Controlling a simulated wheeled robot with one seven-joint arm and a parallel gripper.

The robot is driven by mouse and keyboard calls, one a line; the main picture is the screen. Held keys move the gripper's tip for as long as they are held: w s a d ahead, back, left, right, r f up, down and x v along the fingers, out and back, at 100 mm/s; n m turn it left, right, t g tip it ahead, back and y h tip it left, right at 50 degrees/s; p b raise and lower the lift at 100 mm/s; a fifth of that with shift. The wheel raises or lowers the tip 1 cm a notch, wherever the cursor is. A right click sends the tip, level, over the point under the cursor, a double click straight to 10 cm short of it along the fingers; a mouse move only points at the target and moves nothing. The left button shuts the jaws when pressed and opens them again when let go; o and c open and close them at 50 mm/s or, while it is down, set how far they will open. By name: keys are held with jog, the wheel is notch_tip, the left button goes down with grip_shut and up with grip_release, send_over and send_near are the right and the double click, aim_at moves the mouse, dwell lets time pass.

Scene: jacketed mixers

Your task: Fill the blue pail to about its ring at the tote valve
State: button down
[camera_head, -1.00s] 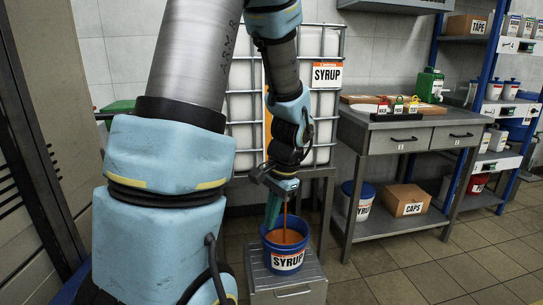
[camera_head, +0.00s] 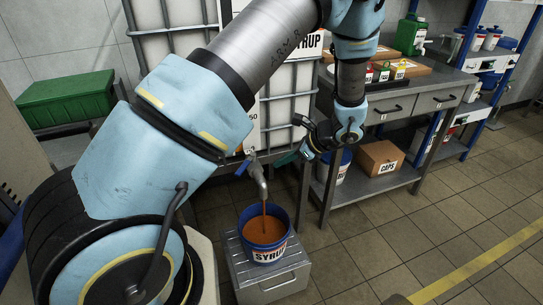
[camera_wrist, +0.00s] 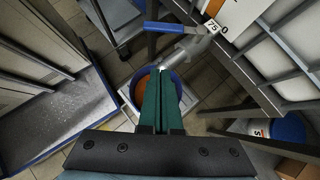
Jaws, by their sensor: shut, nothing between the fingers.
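The blue pail (camera_head: 281,250), labelled SYRUP, stands upright under the tote valve (camera_head: 259,178). An orange-brown stream (camera_head: 264,215) falls from the spout into the pail. Syrup (camera_head: 262,231) covers the pail's inside, its surface below the rim; I cannot make out the ring. The valve has a blue handle (camera_head: 244,164), also seen in the wrist view (camera_wrist: 165,27). My gripper (camera_head: 284,160) has green fingers, shut and empty, right of the valve and apart from it. In the wrist view the fingers (camera_wrist: 162,80) hide much of the pail (camera_wrist: 133,97).
The pail stands on a grey metal step (camera_head: 290,280). The caged SYRUP tote (camera_head: 170,50) is behind the valve. A grey workbench (camera_head: 400,112), with a CAPS box (camera_head: 380,158) on its lower shelf, stands to the right. The tiled floor (camera_head: 400,235) at front right is clear.

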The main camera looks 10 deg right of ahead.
aim_at(243, 168)
jog(key=p+x, duration=0.2)
jog(key=x, duration=0.6)
jog(key=shift+w+a, duration=0.1)
jog(key=shift+a, duration=0.2)
jog(key=shift+w+a+p, duration=0.35)
jog(key=shift+w+a, duration=0.2)
jog(key=shift+a, duration=0.15)
jog(key=shift+w+a+p, duration=0.3)
jog(key=shift+w+a, duration=0.2)
jog(key=shift+a, duration=0.25)
